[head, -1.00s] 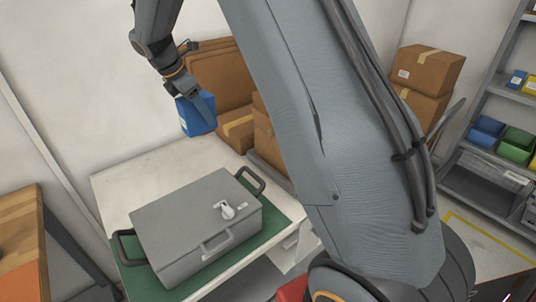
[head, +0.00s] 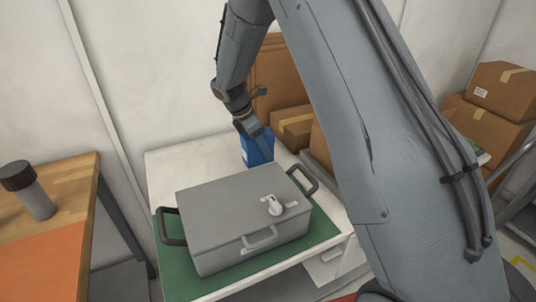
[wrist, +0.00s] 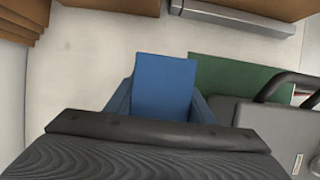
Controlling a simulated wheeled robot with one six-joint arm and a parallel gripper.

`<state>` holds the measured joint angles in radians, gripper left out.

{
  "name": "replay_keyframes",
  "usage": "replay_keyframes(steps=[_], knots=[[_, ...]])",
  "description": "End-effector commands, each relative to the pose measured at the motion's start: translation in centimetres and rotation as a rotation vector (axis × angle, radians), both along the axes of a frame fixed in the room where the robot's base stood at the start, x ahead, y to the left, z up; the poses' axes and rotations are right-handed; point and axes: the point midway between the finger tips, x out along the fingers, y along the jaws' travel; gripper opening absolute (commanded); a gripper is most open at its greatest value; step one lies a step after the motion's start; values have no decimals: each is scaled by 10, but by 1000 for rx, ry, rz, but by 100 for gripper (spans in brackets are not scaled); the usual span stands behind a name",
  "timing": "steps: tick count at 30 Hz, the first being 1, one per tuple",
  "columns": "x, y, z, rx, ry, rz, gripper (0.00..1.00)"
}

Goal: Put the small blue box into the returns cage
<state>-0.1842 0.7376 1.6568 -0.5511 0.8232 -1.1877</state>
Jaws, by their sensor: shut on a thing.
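The small blue box (head: 258,150) is held upright in my gripper (head: 250,130), behind the grey case, over the back of the white table. In the wrist view the blue box (wrist: 165,85) sits between the two fingers of my gripper (wrist: 160,105), which are shut on its sides. I cannot tell whether its underside touches the table. I do not make out the returns cage in either view.
A grey case (head: 245,215) with black handles lies on a green mat (head: 175,265) on the white table (head: 170,165), close to the box. Brown cartons (head: 292,128) stand just behind. A wooden bench (head: 60,210) with a dark-capped cylinder (head: 35,195) is at left.

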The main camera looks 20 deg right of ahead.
Motion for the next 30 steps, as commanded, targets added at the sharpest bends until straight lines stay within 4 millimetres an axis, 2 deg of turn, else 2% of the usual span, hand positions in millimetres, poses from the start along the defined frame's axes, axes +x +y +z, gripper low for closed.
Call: replay_keyframes(steps=[11,22,23,24,26,30], knots=[[0,0,-38,0,0,1,18],[0,0,-43,0,-1,1,18],[0,0,-43,0,-1,0,53],[0,0,-42,0,-1,0,60],[0,0,-42,0,-1,0,67],[0,0,-42,0,-1,0,67]])
